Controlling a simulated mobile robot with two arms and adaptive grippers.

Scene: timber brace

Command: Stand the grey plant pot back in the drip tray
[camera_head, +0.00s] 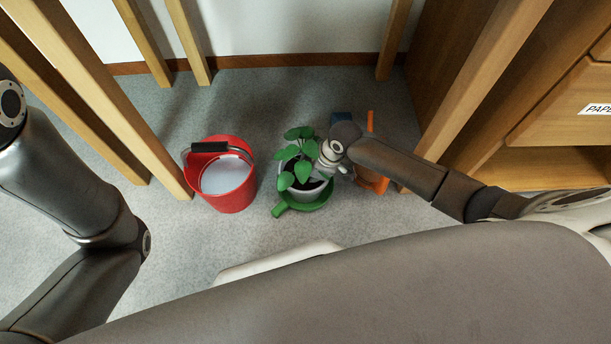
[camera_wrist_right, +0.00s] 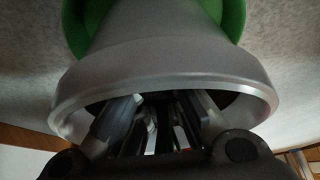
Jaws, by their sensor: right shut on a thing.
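The grey plant pot (camera_head: 311,191) holds a plant with several green leaves (camera_head: 300,155) and looks about upright. It is within the outline of the green drip tray (camera_head: 313,207), whose handle points to the lower left. I cannot tell whether its base rests on the tray floor. In the right wrist view the pot (camera_wrist_right: 165,65) fills the middle, with the green tray (camera_wrist_right: 232,18) around its far end. My right gripper (camera_wrist_right: 160,128) is shut on the pot at its rim; it also shows in the head view (camera_head: 324,170). My left gripper is out of view.
A red bucket (camera_head: 230,198) with whitish contents and a black handle grip stands left of the tray. An orange and blue object (camera_head: 374,180) is close on the right, partly behind my right arm. Wooden legs (camera_head: 110,110) and a wooden cabinet (camera_head: 560,110) flank the grey floor.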

